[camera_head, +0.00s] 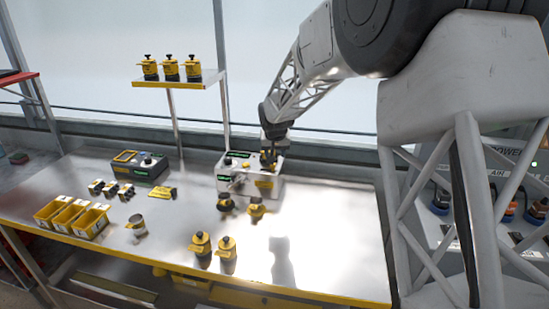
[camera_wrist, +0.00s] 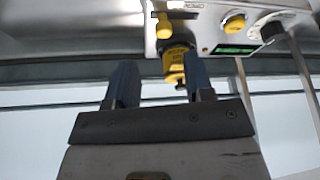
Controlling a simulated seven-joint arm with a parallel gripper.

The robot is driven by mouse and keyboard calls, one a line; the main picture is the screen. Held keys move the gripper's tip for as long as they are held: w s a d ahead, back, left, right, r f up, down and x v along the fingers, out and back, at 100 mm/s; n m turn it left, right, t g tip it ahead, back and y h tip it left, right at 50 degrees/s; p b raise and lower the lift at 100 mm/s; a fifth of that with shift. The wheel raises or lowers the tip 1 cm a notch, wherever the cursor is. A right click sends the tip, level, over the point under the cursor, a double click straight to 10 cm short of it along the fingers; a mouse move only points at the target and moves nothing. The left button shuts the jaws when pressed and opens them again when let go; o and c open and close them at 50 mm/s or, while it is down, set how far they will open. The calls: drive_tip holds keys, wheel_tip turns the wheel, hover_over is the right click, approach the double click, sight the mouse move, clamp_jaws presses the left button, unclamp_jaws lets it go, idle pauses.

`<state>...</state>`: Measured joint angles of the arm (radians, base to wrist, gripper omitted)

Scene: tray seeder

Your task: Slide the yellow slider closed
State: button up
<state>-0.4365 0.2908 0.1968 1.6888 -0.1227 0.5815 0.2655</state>
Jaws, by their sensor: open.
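A yellow tab (camera_wrist: 163,26), which looks like the slider, sits by a narrow slot on the face of the pale seeder unit (camera_wrist: 205,12) in the wrist view. In the head view the seeder unit (camera_head: 228,181) stands at the back of the table; I cannot make out the slider there. My gripper (camera_head: 269,150) is over the right part of the unit. In the wrist view my gripper (camera_wrist: 160,72) has its blue fingers apart. A yellow canister (camera_wrist: 175,62) shows between and beyond the fingertips; I cannot tell whether they touch it.
The unit also has a yellow button (camera_wrist: 234,23), a dark dial (camera_wrist: 270,28) and a green display (camera_wrist: 232,50). Canisters (camera_head: 227,255) stand in front on the table. Yellow bins (camera_head: 92,222) are at left, a grey box (camera_head: 139,166) behind them. The table's right part is clear.

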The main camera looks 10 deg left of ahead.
drive_tip(key=shift+v, duration=0.75)
drive_tip(key=shift+s, duration=0.1)
drive_tip(key=s+d+r+m+h, duration=0.1)
drive_tip(key=s+d+r, duration=0.5)
drive_tip(key=s+d, duration=0.5)
drive_tip(key=s+d+r+m, duration=0.1)
drive_tip(key=s+d+r, duration=0.4)
drive_tip(key=s+d, duration=0.65)
drive_tip(key=s+d+f, duration=0.1)
drive_tip(key=s+d, duration=0.4)
drive_tip(key=s, duration=0.5)
drive_tip(key=s+d+f+g, duration=0.1)
drive_tip(key=s+d, duration=0.4)
drive_tip(key=s, duration=0.5)
drive_tip(key=s+d+f+m, duration=0.1)
drive_tip(key=s+d, duration=0.4)
drive_tip(key=s, duration=0.5)
drive_tip(key=shift+g, duration=0.3)
